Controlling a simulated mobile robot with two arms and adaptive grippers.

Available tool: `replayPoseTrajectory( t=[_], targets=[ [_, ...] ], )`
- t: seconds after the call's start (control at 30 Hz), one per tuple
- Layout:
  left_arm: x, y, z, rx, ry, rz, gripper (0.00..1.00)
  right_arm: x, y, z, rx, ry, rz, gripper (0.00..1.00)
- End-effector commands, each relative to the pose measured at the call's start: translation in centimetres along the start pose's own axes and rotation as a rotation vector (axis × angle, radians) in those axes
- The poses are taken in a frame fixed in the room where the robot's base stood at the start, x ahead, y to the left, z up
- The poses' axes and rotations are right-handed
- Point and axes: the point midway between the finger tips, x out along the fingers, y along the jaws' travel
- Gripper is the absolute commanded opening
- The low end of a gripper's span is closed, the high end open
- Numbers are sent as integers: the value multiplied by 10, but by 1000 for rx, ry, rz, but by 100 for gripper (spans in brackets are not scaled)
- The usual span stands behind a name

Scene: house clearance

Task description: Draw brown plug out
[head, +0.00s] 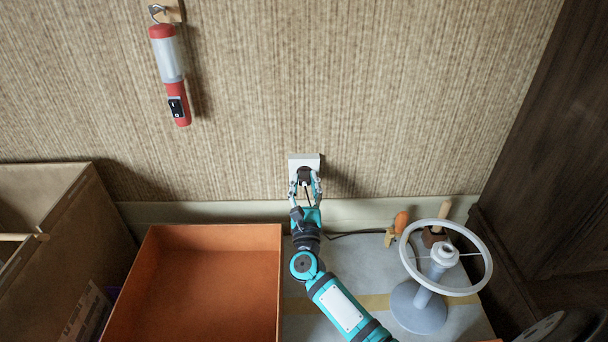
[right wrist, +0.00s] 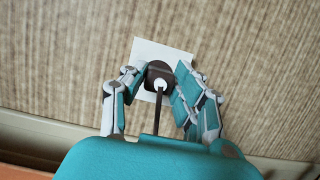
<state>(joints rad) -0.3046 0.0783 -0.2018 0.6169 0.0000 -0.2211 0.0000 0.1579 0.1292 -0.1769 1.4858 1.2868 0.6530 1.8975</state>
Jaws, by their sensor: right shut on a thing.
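The brown plug (head: 304,173) is at the white wall socket (head: 311,160), low on the wall. In the right wrist view the dark brown plug (right wrist: 158,73) sits in front of the white socket plate (right wrist: 150,50), with its dark cord (right wrist: 158,113) running down from it. My right gripper (head: 305,184) is shut on the plug, one finger at each side. It also shows in the right wrist view (right wrist: 160,80). Whether the plug is fully seated cannot be told, as its face is hidden. My left gripper is not in view.
An orange tray (head: 193,232) stands left of my arm, beside a cardboard box (head: 90,235). At right are a grey stand with a white ring (head: 421,305), and orange-handled (head: 401,222) and wooden-handled (head: 444,210) tools. A red torch (head: 169,75) hangs on the wall.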

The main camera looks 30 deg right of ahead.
Motion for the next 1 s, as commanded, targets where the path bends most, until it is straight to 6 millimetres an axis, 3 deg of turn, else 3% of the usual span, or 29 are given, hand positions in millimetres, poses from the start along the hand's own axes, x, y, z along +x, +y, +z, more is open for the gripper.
replayPoseTrajectory(
  t=[0.77,1.0],
  targets=[
    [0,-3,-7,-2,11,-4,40,-5,0,1,0,1,1,0],
    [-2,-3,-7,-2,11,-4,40,-17,0,4,1,2,1,0]
  ],
)
